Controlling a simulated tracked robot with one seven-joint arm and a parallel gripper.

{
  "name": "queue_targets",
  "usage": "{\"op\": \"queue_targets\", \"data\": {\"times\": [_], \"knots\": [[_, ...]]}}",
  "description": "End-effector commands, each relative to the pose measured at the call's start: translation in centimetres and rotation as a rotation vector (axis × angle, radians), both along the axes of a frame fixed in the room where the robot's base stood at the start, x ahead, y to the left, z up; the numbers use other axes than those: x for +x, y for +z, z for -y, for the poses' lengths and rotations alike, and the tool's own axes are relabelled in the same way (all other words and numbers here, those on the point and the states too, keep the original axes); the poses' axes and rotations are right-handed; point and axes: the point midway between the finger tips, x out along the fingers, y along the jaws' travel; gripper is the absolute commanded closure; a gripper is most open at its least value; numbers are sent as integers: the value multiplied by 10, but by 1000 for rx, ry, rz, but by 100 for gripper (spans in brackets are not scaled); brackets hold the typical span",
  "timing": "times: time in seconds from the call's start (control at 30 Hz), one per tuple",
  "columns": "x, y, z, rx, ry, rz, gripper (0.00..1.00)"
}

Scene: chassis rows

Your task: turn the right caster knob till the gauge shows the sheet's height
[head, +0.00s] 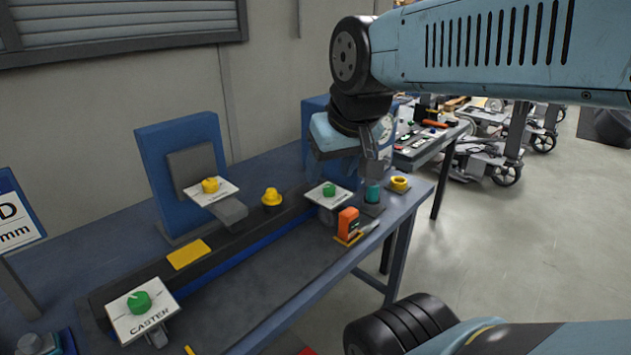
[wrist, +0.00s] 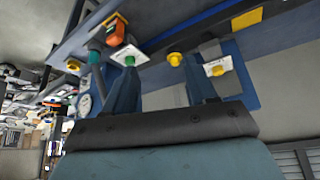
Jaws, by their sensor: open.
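A green knob (head: 329,190) on a white plate stands at the right end of the bench rail; its lettering is too small to read. It also shows in the wrist view (wrist: 130,60). Another green knob (head: 139,301) sits at the left front on a plate marked CASTER. A sheet (head: 15,218) at the left edge shows "D" and "mm"; its height figure is cut off. A round dial (wrist: 84,104) stands beyond the right knob; its reading is not legible. My gripper (wrist: 162,82) is open and empty, above and behind the right knob, apart from it.
A yellow knob (head: 210,185) on a tilted plate stands before a blue upright (head: 178,140). A yellow button (head: 271,197) is between the knobs. An orange block (head: 348,222), a teal cylinder (head: 373,194) and a yellow ring (head: 399,183) are near the right knob.

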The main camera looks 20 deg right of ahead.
Motion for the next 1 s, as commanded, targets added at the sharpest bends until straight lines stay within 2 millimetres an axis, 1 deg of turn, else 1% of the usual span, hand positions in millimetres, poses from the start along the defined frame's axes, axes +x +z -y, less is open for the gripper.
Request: {"op": "queue_targets", "data": {"times": [0.03, 0.07, 0.17, 0.33, 0.53, 0.77, 0.9, 1.0], "knots": [[5, 1, 1, 0, 0, -10, 38], [9, 2, 2, 1, 0, -18, 35], [26, 5, 13, 2, 5, -51, 35], [67, 9, 28, 3, 9, -124, 35], [117, 5, 49, 3, 13, -211, 35], [174, -13, 78, 1, 20, -312, 35], [208, -29, 98, -1, 23, -372, 35], [229, -43, 112, -4, 25, -412, 35]]}}
